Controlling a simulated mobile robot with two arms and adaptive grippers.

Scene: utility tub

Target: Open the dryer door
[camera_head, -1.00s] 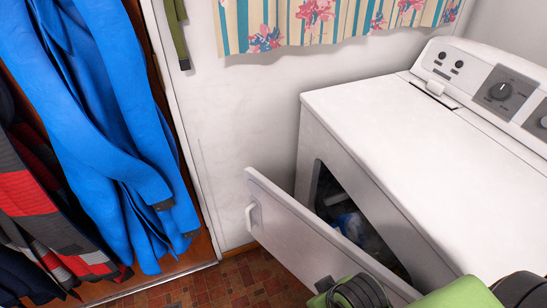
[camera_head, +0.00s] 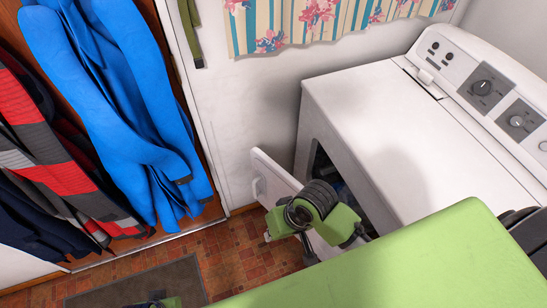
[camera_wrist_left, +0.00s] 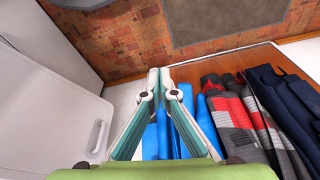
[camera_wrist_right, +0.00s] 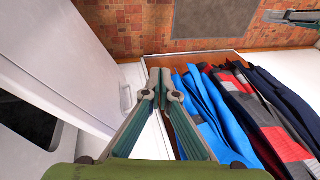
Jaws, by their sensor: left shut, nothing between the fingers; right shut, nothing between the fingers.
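The white dryer (camera_head: 372,108) stands at the right in the head view. Its front door (camera_head: 277,176) is swung well out from the front, and its dark opening (camera_head: 322,172) partly shows. The door handle (camera_head: 256,188) is at the free edge; it also shows in the left wrist view (camera_wrist_left: 97,136) and right wrist view (camera_wrist_right: 125,98). My right gripper (camera_head: 270,235) is in front of the door's outer side and hides part of it. Its fingers (camera_wrist_right: 160,76) are shut and empty. My left gripper (camera_wrist_left: 160,72) is shut and empty, over the floor outside the door.
Blue garments (camera_head: 120,110) and red-grey garments (camera_head: 50,130) hang at the left. A grey mat (camera_head: 190,278) lies on the tiled floor. A striped flowered curtain (camera_head: 310,18) hangs behind the dryer. My green arm fills the head view's lower right.

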